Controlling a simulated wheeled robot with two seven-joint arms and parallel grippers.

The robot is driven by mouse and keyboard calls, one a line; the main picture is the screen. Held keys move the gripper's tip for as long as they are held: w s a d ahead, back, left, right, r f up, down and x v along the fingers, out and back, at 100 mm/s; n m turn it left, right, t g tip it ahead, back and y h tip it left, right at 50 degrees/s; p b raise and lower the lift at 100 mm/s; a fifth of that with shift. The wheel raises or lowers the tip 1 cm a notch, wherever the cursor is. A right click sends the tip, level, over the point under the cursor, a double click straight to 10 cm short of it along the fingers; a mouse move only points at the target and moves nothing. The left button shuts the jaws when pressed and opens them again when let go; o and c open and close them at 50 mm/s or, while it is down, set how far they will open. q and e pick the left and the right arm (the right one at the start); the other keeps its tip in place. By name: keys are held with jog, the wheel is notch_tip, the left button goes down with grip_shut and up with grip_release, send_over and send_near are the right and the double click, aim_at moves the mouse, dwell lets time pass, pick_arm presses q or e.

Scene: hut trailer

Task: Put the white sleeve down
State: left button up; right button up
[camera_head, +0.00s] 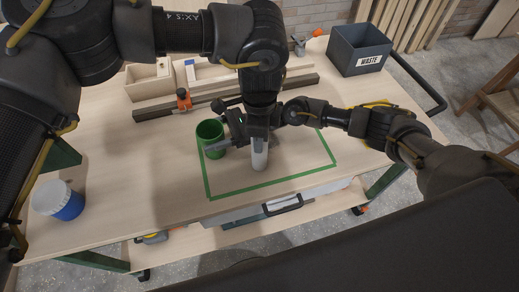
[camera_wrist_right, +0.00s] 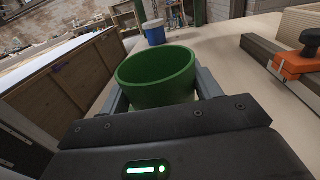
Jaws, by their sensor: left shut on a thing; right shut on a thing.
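The white sleeve (camera_head: 259,158) is a small upright cylinder inside the green-taped outline on the table. My left gripper (camera_head: 259,138) points down from above and is shut on its upper part. I cannot tell whether the sleeve's lower end touches the table. My right gripper (camera_head: 217,135) reaches in from the right, past the left one, and is shut on a green cup (camera_head: 209,132). The cup is upright and open at the top, at the outline's left side. In the right wrist view the cup (camera_wrist_right: 157,78) sits between both fingers.
A blue tub with a white lid (camera_head: 58,200) stands at the table's left. Behind are a wooden box (camera_head: 148,84), a bar with an orange clamp (camera_head: 183,99) and a grey waste bin (camera_head: 358,50). The right part of the taped outline (camera_head: 322,148) is clear.

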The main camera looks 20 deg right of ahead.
pick_arm(q)
grip_shut()
notch_tip(320, 180, up, 10)
dwell(0.4)
